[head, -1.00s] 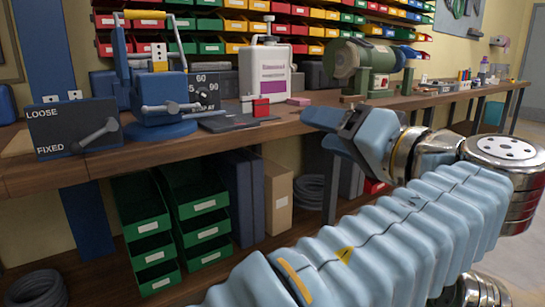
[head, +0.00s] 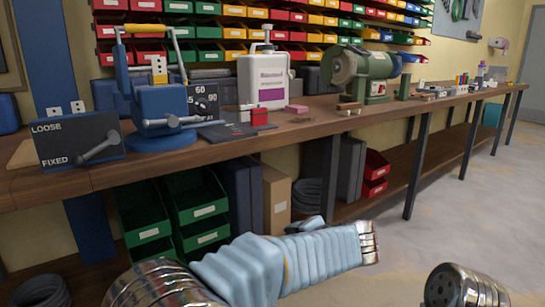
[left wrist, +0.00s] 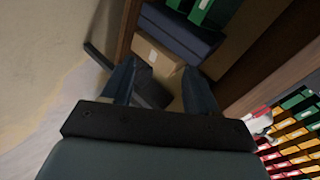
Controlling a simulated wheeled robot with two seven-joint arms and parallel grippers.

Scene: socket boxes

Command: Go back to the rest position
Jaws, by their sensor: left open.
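My left gripper (left wrist: 162,78) is open in the left wrist view. Its two dark fingers stand apart, and I see nothing held between them. Beyond the fingertips are the area under the workbench and its lower shelf. In the head view my left arm, in a pale blue ribbed sleeve, lies low across the bottom middle, in front of the bench. Its gripper is mostly or wholly hidden there. My right gripper is not in view.
The wooden workbench (head: 225,136) runs along the wall. On it are a blue press (head: 165,110), a LOOSE/FIXED board (head: 78,133), a white canister (head: 263,80) and a bench grinder (head: 365,72). Green bins (head: 205,210) stand below. The floor (head: 440,210) at right is clear.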

